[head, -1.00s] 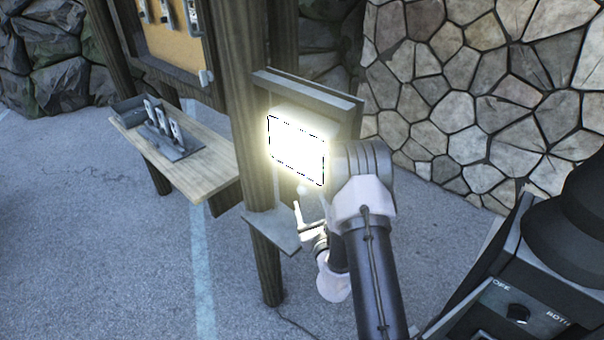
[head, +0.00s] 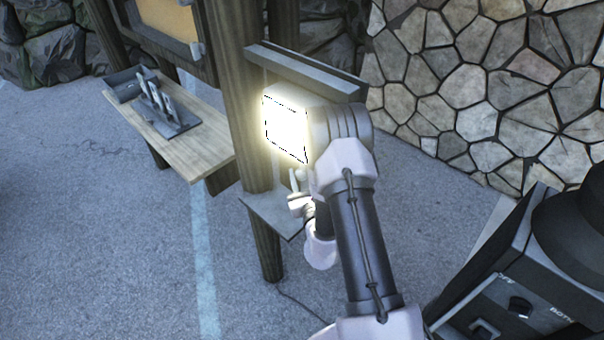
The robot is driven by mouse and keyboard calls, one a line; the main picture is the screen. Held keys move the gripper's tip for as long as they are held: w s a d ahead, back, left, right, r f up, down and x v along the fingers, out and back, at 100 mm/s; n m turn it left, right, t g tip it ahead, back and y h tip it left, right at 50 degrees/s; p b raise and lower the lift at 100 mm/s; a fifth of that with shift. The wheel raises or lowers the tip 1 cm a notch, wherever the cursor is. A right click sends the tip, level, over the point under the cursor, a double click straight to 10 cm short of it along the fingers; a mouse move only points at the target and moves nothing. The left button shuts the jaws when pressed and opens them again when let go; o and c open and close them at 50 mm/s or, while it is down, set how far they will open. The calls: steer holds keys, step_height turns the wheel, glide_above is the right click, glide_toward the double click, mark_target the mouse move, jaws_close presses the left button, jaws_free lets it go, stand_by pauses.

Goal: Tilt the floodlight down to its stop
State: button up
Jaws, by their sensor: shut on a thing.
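The floodlight (head: 284,128) is lit, its bright white face turned toward the left and front of the picture, under a dark hood on a wooden post. Glare washes out its edges. My arm comes up from below and covers its right side. My gripper (head: 296,182) is just below the lamp's lower edge, partly hidden by my wrist. It is shut on what seems to be the floodlight's handle; the contact itself is hard to see in the glare.
A small grey shelf (head: 262,212) juts from the post (head: 250,120) below the lamp. A wooden bench (head: 190,150) with a dark rack (head: 165,110) stands at the left. A stone wall (head: 480,80) is behind at the right. A dark machine with a knob (head: 520,307) fills the lower right.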

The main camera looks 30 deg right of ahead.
jaws_close()
steer(key=b, duration=0.1)
steer(key=d+b, duration=0.1)
steer(key=shift+w+d+f+n+t+b, duration=0.2)
steer(key=shift+w+f+n+t+b, duration=0.1)
steer(key=shift+n+b, duration=0.1)
steer(key=w+d+r+n+t+y+b, duration=0.2)
steer(key=d+n+b, duration=0.6)
steer(key=b, duration=0.6)
step_height(320, 180, up, 3)
steer(key=w+d+t, duration=0.1)
steer(key=t, duration=0.1)
steer(key=shift+w+d+f+n+t, duration=0.2)
steer(key=shift+d+n+t, duration=0.1)
steer(key=shift+d+n, duration=0.1)
steer(key=shift+r, duration=0.15)
